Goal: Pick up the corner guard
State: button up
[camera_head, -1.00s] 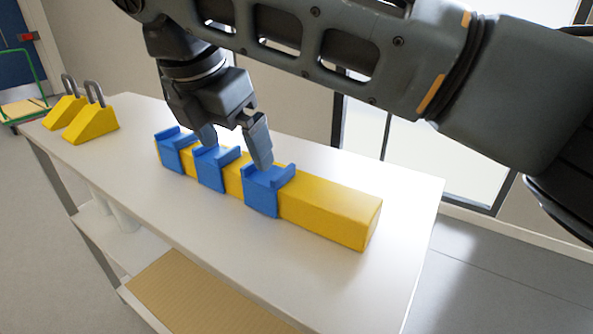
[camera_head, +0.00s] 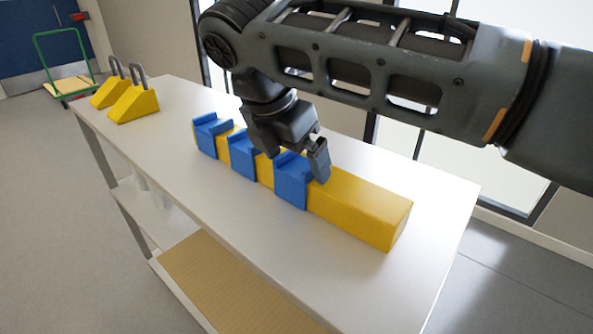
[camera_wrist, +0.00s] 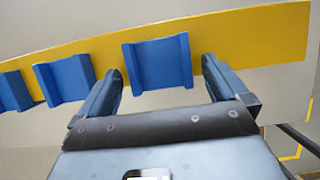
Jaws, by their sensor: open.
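Three blue corner guards sit over a long yellow beam (camera_head: 365,208) on the white table. The right-hand guard (camera_head: 291,190) is nearest my gripper (camera_head: 293,162); the middle guard (camera_head: 241,160) and left guard (camera_head: 210,138) are further left. My gripper is open and empty, pointing down at the right-hand guard. In the wrist view, that guard (camera_wrist: 158,63) lies between and just beyond my two fingertips (camera_wrist: 162,72), with a finger on either side. I cannot tell whether the fingers touch it. In the head view, my gripper hides part of its back.
Two yellow wedges with grey handles (camera_head: 134,105) stand at the table's far left. The white table top (camera_head: 170,140) is clear in front of the beam. A lower shelf with a brown board (camera_head: 215,280) is below. A green cart (camera_head: 66,65) stands behind on the floor.

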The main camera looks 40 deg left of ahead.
jog(key=shift+c, duration=0.4)
jog(key=c, duration=1)
jog(key=shift+r, duration=0.1)
